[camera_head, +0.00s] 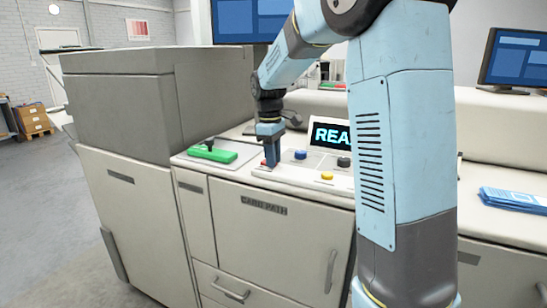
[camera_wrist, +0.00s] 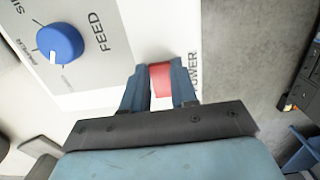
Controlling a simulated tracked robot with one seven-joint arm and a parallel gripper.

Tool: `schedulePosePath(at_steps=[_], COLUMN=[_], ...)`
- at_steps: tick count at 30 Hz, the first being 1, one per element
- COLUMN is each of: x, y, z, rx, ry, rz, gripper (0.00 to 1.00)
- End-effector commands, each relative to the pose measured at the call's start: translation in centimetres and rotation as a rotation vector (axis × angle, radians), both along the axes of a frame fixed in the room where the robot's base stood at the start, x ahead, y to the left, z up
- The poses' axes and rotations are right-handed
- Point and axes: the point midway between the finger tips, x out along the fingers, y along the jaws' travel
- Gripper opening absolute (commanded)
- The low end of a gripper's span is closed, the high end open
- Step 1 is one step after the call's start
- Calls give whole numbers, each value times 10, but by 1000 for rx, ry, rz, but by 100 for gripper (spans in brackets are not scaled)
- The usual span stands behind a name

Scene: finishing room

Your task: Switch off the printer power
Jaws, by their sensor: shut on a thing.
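The printer is a large beige machine (camera_head: 285,210) with a sloped control panel on top. In the wrist view, a red power switch (camera_wrist: 160,78) sits beside the printed word POWER. My gripper (camera_wrist: 160,85) has its two blue fingers on either side of the red switch, shut on it. In the head view my gripper (camera_head: 271,158) reaches down to the panel's left part, and the switch is mostly hidden behind it. I cannot tell the switch's position. A display (camera_head: 330,135) on the panel shows lit letters beginning "REA", partly hidden by my arm.
A blue FEED knob (camera_wrist: 60,42) is left of the switch in the wrist view. A yellow button (camera_head: 327,176) and a black knob (camera_head: 344,162) are on the panel. Blue packets (camera_head: 514,198) lie at right.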

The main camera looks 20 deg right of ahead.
Motion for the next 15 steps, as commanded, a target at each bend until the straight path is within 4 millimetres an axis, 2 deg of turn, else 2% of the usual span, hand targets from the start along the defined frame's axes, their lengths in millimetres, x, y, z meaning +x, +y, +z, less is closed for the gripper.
schedulePosePath(at_steps=[6, 15], x=[4, 5], y=[4, 4], z=[2, 3], rx=[-111, -146], ry=[93, 120], rz=[2, 0], gripper=[0, 0])
